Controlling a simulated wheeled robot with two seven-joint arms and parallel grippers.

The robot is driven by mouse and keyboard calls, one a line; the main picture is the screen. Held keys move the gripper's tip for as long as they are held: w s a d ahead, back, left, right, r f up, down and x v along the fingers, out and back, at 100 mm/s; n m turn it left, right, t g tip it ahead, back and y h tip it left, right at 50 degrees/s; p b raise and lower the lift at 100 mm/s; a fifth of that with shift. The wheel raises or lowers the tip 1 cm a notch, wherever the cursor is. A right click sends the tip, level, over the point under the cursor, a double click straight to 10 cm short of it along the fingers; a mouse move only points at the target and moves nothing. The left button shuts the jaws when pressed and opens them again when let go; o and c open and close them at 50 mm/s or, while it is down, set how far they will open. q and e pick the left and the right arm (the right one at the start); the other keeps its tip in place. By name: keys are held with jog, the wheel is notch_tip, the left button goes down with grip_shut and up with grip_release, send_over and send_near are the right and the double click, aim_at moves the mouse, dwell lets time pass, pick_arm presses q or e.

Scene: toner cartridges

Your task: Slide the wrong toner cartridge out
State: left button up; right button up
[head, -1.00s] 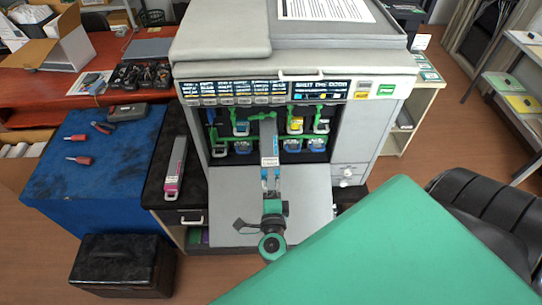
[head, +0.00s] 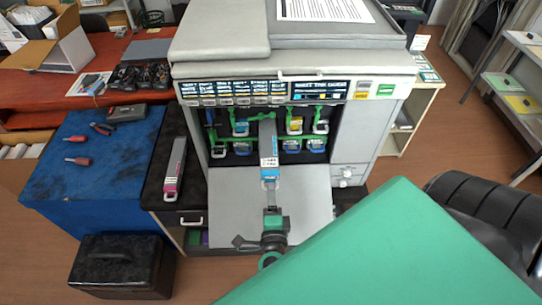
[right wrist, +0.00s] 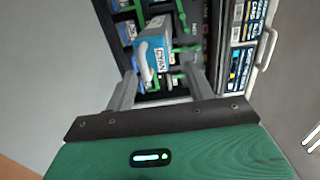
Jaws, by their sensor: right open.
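The grey printer (head: 350,130) stands with its front door (head: 310,205) folded down. A long grey cartridge (head: 267,135) with a blue end sticks out of a middle slot over the door. Its end, marked CYAN (right wrist: 160,55), has a pale handle in the right wrist view. My right gripper (head: 271,190) is open in front of that end. In the right wrist view its two fingers (right wrist: 162,76) stand apart, one on each side of the cartridge end, with no grip on it. My left gripper is not in view.
A grey cartridge with a magenta end (head: 175,170) lies on the black cabinet top left of the printer. Other slots hold cartridges behind green levers (head: 320,113). A blue bench (head: 85,165) with tools and a black box (head: 122,265) stand at left.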

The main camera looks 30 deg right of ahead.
jog(key=shift+v, duration=1.35)
